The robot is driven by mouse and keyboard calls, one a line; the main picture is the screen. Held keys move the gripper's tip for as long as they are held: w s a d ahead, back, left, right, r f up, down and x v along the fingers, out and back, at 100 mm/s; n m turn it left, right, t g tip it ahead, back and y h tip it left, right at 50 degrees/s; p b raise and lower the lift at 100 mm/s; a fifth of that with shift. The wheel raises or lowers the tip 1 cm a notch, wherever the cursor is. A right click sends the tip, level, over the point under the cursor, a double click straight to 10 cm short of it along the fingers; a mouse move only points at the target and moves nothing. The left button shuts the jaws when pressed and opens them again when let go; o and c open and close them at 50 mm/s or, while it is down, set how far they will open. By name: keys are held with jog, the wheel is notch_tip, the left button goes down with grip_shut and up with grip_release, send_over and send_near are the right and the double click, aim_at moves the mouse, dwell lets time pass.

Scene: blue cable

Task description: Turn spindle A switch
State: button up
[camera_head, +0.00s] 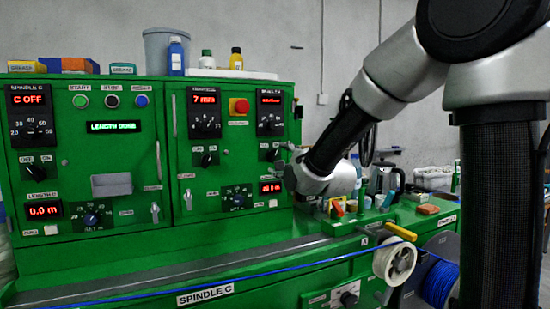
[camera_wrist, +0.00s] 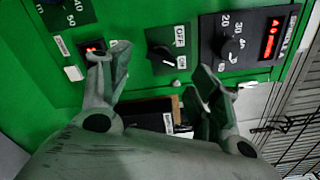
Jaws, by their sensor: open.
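The spindle A switch (camera_wrist: 161,55) is a black rotary knob on the green panel, with OFF and ON labels beside it. In the wrist view its white mark seems to lie on the ON side, but I cannot be sure. In the head view the switch (camera_head: 271,154) is small, left of my gripper. My gripper (camera_wrist: 157,72) is open and empty, its two fingers apart, with the switch showing between and beyond the fingertips. I see no contact with the knob. In the head view my gripper (camera_head: 284,163) is close to the panel's right edge, its fingers partly hidden.
Above the switch is the spindle A dial and red display (camera_head: 270,110); below is another red display (camera_head: 270,188). A red emergency button (camera_head: 239,107) is to the upper left. A cluttered green bench (camera_head: 425,219), white spool (camera_head: 394,263) and blue cable spool (camera_head: 441,285) stand at the right.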

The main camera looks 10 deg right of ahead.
aim_at(273, 156)
jog(key=shift+m, duration=0.4)
jog(key=w, duration=0.2)
jog(key=w+a, duration=0.1)
jog(key=w, duration=0.4)
jog(key=shift+w+a+r, duration=0.1)
jog(key=shift+w+a, duration=0.15)
jog(key=shift+w, duration=0.1)
jog(key=c, duration=1)
